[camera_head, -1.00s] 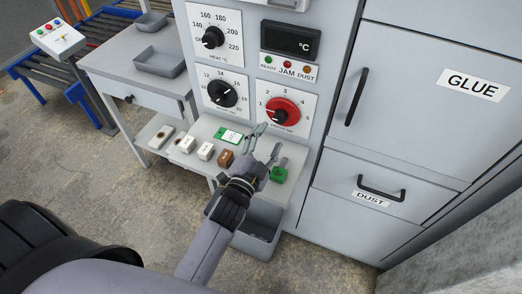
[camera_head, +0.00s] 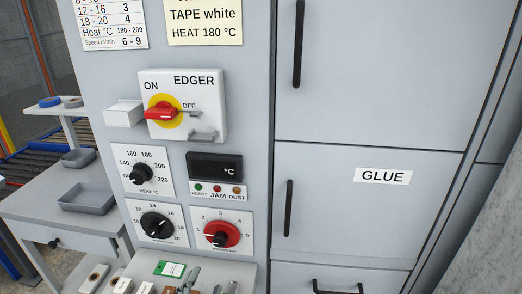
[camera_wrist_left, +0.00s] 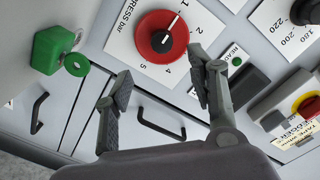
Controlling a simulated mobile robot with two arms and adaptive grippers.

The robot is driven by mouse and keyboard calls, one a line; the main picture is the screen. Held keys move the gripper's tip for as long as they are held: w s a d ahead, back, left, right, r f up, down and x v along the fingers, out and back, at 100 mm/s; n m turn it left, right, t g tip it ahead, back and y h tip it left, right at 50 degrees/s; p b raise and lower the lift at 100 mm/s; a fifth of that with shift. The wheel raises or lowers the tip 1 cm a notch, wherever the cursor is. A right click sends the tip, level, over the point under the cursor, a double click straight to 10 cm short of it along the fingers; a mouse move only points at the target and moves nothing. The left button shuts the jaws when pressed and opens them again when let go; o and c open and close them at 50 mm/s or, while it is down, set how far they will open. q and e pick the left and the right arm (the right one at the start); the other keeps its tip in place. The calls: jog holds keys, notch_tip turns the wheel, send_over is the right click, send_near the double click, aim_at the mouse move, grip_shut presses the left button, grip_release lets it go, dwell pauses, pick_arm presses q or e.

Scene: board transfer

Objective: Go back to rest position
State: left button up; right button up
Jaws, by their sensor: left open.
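My left gripper (camera_head: 210,282) shows at the bottom edge of the head view, with only its fingertips in frame. In the left wrist view my left gripper (camera_wrist_left: 160,88) has its two fingers spread, with nothing between them. It is in front of the machine panel, below the red pressure dial (camera_head: 221,235). The red dial also shows in the left wrist view (camera_wrist_left: 160,36), beyond the fingertips and apart from them. My right gripper is in neither view.
A green block with a key-like tab (camera_wrist_left: 55,50) is left of the fingers in the wrist view. A shelf with a green-edged card (camera_head: 172,269) and small blocks lies below the dials. The GLUE door (camera_head: 345,215) is right; a side table with a grey tray (camera_head: 87,197) is left.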

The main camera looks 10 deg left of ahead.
pick_arm(q)
jog(key=shift+s+a+f+n+g+y, duration=0.25)
jog(key=shift+s+a+f+n+g, duration=0.1)
jog(key=shift+a+f+n+g, duration=0.25)
jog(key=shift+s+a+f+n+g+y, duration=0.3)
jog(key=shift+a+f+n+g, duration=0.15)
jog(key=shift+f+g, duration=0.2)
jog(key=s+f+n+g, duration=0.2)
jog(key=s+f+g, duration=0.3)
jog(key=s, duration=0.4)
jog(key=s+f+n+g, duration=0.2)
jog(key=s+n+g, duration=0.1)
jog(key=s+g, duration=0.55)
jog(key=s+f, duration=0.3)
jog(key=f, duration=2.4)
jog(key=s+a+f, duration=0.2)
jog(key=s+f, duration=0.5)
jog(key=s, duration=0.1)
jog(key=s+a+f, duration=0.1)
jog(key=s+f, duration=0.7)
jog(key=s, duration=0.1)
jog(key=shift+a+f+g+h, duration=0.3)
jog(key=shift+a+g+h, duration=0.05)
jog(key=shift+g, duration=0.05)
jog(key=shift+m, duration=0.25)
jog(key=shift+c, duration=0.6)
